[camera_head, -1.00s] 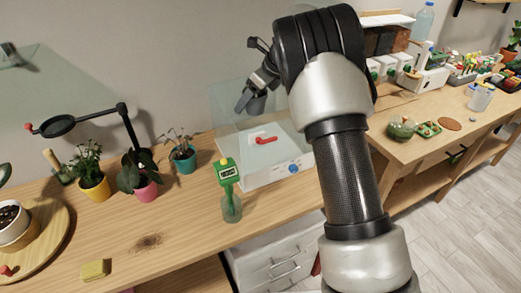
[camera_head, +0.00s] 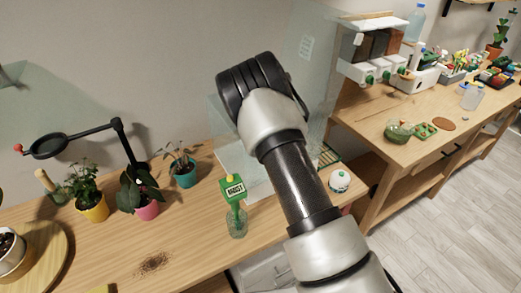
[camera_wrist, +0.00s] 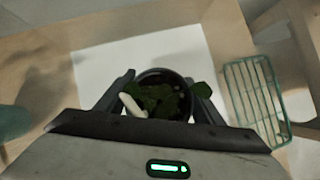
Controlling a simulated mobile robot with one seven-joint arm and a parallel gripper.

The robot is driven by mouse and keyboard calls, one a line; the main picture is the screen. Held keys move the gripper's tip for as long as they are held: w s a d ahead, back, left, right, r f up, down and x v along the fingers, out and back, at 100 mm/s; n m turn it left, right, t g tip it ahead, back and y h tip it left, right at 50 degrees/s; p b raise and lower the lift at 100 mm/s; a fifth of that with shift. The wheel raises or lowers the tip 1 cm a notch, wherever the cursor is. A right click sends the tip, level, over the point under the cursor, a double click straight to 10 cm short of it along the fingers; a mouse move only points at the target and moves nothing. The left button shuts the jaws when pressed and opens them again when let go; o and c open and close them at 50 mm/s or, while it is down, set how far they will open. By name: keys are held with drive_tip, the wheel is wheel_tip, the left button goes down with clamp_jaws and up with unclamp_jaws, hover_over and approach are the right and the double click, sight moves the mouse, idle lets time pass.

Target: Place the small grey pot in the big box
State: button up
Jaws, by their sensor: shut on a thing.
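My gripper (camera_wrist: 158,82) is shut on the small grey pot (camera_wrist: 160,72), which looks dark and holds a leafy green plant and a pale marker. In the wrist view the pot is above a flat white surface (camera_wrist: 105,62); I cannot tell whether it touches it. In the head view my arm hides the gripper and the pot. A box with clear walls and a white base (camera_head: 232,168) stands on the wooden bench, largely hidden by my arm. I take it for the big box, and cannot tell whether the pot is within its walls.
A green wire rack (camera_wrist: 255,100) lies right of the white surface. Left of the box stand a teal pot (camera_head: 185,180), a pink pot (camera_head: 148,210), a yellow pot (camera_head: 95,210) and a black-armed magnifier (camera_head: 50,145). A green-labelled bottle (camera_head: 237,222) stands in front.

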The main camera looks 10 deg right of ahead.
wheel_tip(320, 180, down, 4)
drive_tip(key=shift+r, duration=0.25)
drive_tip(key=o, duration=1.2)
drive_tip(key=shift+c, duration=0.2)
drive_tip(key=v, duration=1.2)
